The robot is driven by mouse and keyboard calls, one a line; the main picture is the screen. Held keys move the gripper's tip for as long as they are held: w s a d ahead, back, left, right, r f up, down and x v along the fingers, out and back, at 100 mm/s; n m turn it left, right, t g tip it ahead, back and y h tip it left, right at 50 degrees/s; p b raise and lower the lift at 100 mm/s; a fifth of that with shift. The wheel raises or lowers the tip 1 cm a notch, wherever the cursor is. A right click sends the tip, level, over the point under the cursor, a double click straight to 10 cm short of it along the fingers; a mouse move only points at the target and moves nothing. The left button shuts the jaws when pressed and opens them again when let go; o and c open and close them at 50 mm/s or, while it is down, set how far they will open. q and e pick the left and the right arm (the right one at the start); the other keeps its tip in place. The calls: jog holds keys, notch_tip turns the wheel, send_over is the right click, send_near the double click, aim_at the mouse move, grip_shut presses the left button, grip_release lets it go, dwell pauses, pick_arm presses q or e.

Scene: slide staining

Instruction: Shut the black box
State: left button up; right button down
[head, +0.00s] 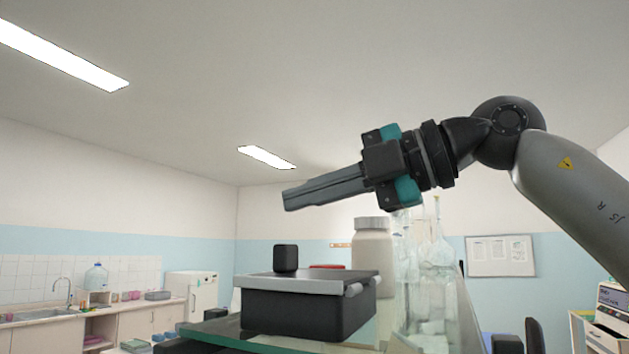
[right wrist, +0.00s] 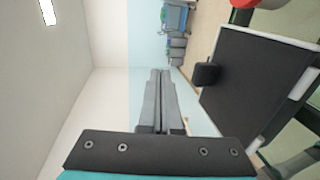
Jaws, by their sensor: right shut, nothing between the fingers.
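The black box (head: 310,314) stands on a glass shelf, with its grey-edged lid (head: 335,284) lying flat across the top. The lid looks down on the box; any small gap cannot be told. A small black block-like knob (head: 286,258) rises at the lid's left part. In the right wrist view the lid's dark top (right wrist: 255,80) is at the right, with the knob (right wrist: 206,74) at its edge. My right gripper (head: 287,200) is shut and empty, above the box and apart from it, fingers pointing left. It also shows in the right wrist view (right wrist: 158,74). My left gripper is out of view.
A white jar (head: 373,253) stands behind the box. Clear glass flasks (head: 433,275) stand close to its right, below my right wrist. The glass shelf's edge (head: 250,341) runs in front. A red thing (head: 327,267) shows behind the lid. The air left of the box is free.

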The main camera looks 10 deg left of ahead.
jog(key=shift+w+a+h, duration=0.1)
jog(key=shift+a+h, duration=0.25)
jog(key=shift+h, duration=0.15)
jog(key=shift+w+a+f+p, duration=0.1)
jog(key=shift+a+f+p, duration=0.5)
jog(key=shift+p, duration=0.25)
jog(key=shift+w+f, duration=0.1)
jog(key=shift+f, duration=0.15)
jog(key=shift+a+f+g+h+p, duration=0.35)
jog(key=shift+f+g+h, duration=0.05)
jog(key=shift+h, duration=0.2)
jog(key=shift+w+r, duration=0.1)
